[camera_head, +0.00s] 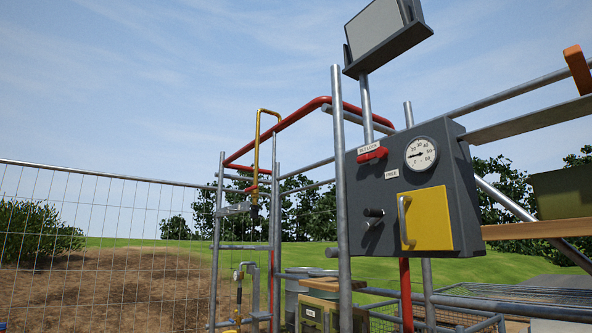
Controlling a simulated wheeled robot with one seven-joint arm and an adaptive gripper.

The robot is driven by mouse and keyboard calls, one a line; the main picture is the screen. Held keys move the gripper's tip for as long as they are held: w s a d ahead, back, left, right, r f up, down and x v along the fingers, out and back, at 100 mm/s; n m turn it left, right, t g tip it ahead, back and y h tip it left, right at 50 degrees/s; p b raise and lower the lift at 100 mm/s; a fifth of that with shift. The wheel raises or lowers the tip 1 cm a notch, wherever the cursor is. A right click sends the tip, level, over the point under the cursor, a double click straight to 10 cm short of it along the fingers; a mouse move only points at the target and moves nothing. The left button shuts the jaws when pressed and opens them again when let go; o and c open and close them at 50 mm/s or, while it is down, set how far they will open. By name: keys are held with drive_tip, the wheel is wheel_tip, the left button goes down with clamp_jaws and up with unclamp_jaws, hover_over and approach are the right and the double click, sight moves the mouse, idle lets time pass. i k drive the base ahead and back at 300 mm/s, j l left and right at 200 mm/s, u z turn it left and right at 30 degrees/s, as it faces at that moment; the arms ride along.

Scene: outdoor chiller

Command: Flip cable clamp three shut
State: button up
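I cannot make out a cable clamp marked three in the head view. A grey control box (376,228) is fixed to the pipe frame right of centre. It carries a red handle (372,154), a round gauge (421,154), a yellow door (431,217) with a grey pull handle, and a small black knob or lever (374,213). The small labels on the box are hard to read. My gripper is not in view.
Grey posts (341,180) and red pipes (280,130) form a frame around the box. A wire fence (90,240) stands at the left. A floodlight-like unit (382,35) is overhead. A shelf (535,121) and wooden plank (540,229) reach in from the right.

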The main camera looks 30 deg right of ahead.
sight(574, 56)
drive_tip(key=i+j+z, duration=0.1)
drive_tip(key=i+z, duration=0.35)
drive_tip(key=i+j+z, duration=0.4)
drive_tip(key=i, duration=0.15)
drive_tip(key=l, duration=0.1)
